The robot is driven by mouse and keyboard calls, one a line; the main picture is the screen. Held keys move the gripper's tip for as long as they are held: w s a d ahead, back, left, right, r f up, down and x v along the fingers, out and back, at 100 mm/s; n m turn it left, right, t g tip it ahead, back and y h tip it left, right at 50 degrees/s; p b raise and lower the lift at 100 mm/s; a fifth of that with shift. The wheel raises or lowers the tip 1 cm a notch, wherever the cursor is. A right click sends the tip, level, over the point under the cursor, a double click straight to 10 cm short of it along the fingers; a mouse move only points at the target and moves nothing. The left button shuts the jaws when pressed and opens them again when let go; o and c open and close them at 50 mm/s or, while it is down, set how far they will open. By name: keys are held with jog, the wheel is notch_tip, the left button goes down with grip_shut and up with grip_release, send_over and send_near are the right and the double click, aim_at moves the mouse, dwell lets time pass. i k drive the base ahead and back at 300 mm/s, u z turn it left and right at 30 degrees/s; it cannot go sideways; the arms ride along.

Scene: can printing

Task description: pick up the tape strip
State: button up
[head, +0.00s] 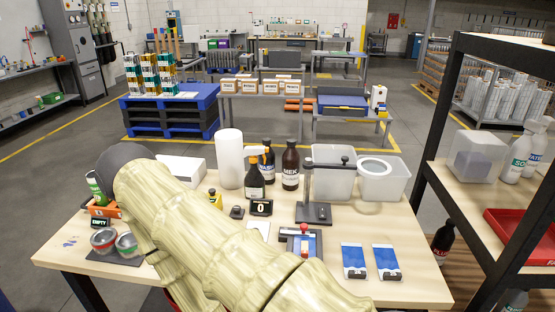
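I cannot make out a tape strip for certain. Two blue-and-white flat pieces, a left one (354,260) and a right one (387,261), lie side by side on the right front of the wooden table (420,285). A small device with a blue face and a red knob (303,243) sits to their left, partly behind my arm. A small white flat piece (258,228) lies behind it, partly hidden. My ribbed, pale-yellow arm crosses the table's front from lower right to upper left. My gripper is not visible, and the arm hides part of the table.
A stand (320,190), dark bottles (290,166), a white cylinder (229,160) and clear bins (333,172) occupy the table's back. A black-framed shelf (468,190) rises on the right. The right front corner is clear.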

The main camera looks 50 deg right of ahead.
aim_at(305, 247)
jog(key=u, duration=0.65)
jog(key=i, duration=0.95)
jog(key=z, duration=3.35)
